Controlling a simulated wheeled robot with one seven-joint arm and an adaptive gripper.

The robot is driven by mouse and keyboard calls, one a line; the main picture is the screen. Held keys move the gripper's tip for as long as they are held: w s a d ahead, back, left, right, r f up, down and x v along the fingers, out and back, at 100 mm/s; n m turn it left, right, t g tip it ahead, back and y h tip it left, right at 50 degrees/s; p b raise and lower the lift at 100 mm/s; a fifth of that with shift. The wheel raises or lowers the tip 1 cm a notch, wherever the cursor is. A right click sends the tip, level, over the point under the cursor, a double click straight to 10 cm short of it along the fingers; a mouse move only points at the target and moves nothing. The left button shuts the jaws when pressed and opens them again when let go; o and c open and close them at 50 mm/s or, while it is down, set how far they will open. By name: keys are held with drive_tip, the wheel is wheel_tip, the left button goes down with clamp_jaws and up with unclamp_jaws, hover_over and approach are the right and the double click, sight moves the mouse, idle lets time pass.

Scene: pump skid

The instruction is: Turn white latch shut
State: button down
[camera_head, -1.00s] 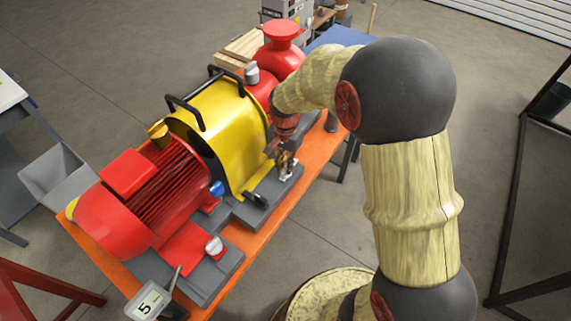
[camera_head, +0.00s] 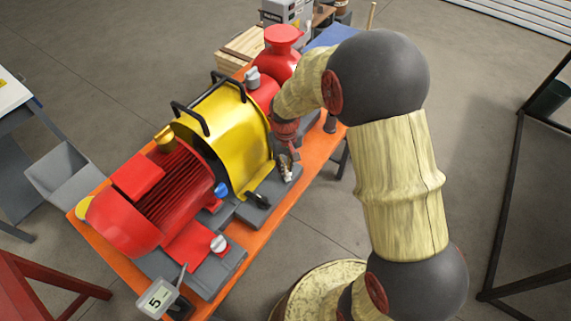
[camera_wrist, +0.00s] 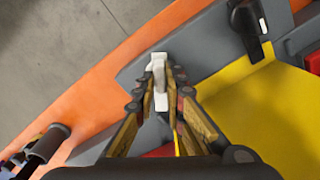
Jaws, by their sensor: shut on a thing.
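The white latch (camera_wrist: 159,82) sits on the grey base beside the yellow guard, between my fingertips in the wrist view. In the head view only a small part of the white latch (camera_head: 289,177) shows below my fingers. My gripper (camera_wrist: 160,88) is shut on the latch, with one finger along each side of it. In the head view my gripper (camera_head: 286,167) points down at the near edge of the guard. The fingers hide part of the latch's sides.
A black latch (camera_head: 257,200) stands on the same base, nearer the red motor (camera_head: 125,220); it also shows in the wrist view (camera_wrist: 248,28). The yellow guard (camera_head: 222,125) rises close beside my gripper. The orange bench edge (camera_head: 300,196) and open floor lie on the other side.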

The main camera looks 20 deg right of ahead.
drive_tip(key=n+p, duration=0.1)
drive_tip(key=n, duration=0.5)
drive_tip(key=shift+p, duration=0.4)
drive_tip(key=shift+w+n, duration=0.1)
drive_tip(key=shift+n, duration=0.3)
drive_tip(key=c, duration=1.9)
unclamp_jaws()
drive_tip(key=shift+o, duration=0.3)
wheel_tip(320, 180, up, 12)
